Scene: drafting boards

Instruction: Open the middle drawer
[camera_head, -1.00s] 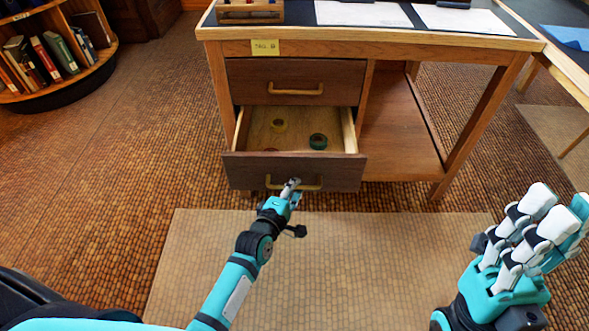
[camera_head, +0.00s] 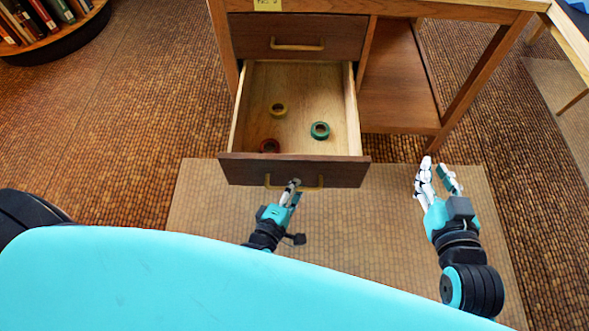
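My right gripper (camera_head: 438,170) is open and empty, right of the open drawer and apart from the desk.
A shelf (camera_head: 398,90) is at the desk's right. A bookshelf (camera_head: 70,35) stands at the upper left. The tan mat (camera_head: 370,225) in front is clear.

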